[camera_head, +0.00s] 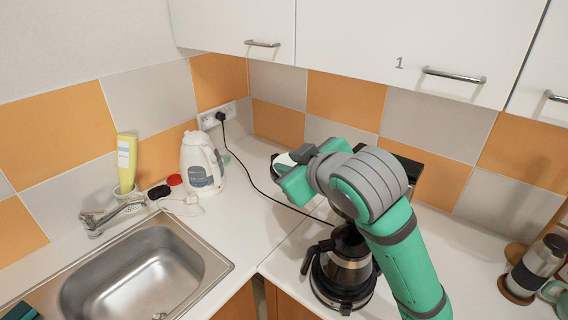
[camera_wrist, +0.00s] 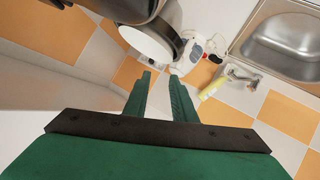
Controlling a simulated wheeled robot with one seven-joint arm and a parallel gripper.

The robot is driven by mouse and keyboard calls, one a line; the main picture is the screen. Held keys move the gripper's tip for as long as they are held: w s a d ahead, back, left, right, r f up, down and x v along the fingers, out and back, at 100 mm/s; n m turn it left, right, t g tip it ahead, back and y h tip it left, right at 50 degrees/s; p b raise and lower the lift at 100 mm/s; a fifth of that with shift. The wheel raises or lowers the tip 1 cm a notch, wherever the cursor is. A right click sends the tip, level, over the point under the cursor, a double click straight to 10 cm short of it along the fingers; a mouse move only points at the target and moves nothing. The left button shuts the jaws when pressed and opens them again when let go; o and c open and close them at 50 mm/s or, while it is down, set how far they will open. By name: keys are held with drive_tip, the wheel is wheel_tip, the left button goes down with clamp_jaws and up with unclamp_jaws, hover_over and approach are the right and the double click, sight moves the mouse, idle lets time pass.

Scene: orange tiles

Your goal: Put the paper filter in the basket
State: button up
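My gripper (camera_wrist: 161,74) is open in the wrist view. Its two green fingers are apart, with no object seen between them. Just beyond the fingertips is a white round surface (camera_wrist: 146,42) inside a dark rim (camera_wrist: 176,50). I cannot tell whether this is the paper filter, the basket, or another part of the coffee maker. In the head view, my green arm covers much of the coffee maker (camera_head: 407,158). Its glass and steel carafe (camera_head: 347,264) shows below the arm. No paper filter or basket can be made out for certain there.
The white kettle (camera_head: 201,163) stands left of my arm, near the wall. A black cord runs from the wall socket (camera_head: 217,115) across the counter. The sink (camera_head: 145,270) is at left. Jars (camera_head: 533,267) stand at right. Cupboards (camera_head: 400,45) hang above.

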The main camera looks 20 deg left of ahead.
drive_tip(key=v, duration=0.8)
drive_tip(key=shift+s, duration=0.15)
